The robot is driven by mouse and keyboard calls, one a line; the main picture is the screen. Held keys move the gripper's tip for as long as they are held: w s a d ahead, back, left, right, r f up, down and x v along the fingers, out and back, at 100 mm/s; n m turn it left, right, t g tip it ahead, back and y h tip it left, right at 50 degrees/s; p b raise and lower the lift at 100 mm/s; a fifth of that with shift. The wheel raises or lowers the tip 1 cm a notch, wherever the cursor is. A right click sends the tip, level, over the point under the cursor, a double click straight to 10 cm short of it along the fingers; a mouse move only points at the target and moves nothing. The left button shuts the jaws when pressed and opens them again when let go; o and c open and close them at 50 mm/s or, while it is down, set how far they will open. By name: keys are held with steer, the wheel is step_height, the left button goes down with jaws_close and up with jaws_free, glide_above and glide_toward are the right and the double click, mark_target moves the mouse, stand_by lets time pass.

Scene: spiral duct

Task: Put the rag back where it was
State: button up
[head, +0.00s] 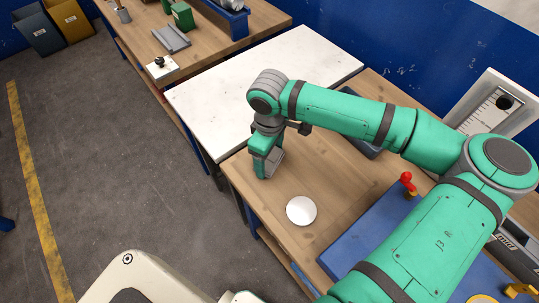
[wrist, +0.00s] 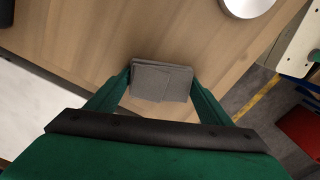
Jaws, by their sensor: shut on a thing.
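The rag is a grey folded cloth (wrist: 160,82), held between the two green fingers of my gripper (wrist: 158,92) in the wrist view. In the head view my gripper (head: 264,168) points down over the wooden bench top (head: 335,190), near its left edge and close to the white surface. A grey piece of the rag (head: 275,160) shows beside the fingers there. I cannot tell whether the rag touches the wood or hangs just above it.
A round white object (head: 301,211) stands on the wood in front of my gripper. A blue mat (head: 375,232) with a red-handled tool (head: 407,180) lies to the right. The white tabletop (head: 240,95) beyond is clear. A dark tray sits partly hidden behind my arm.

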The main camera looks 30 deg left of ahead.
mark_target(269, 158)
steer(key=shift+f, duration=0.25)
steer(key=shift+s+f, duration=0.15)
steer(key=shift+f, duration=0.25)
steer(key=o, duration=1)
step_height(269, 158, up, 13)
steer(key=shift+r, duration=0.2)
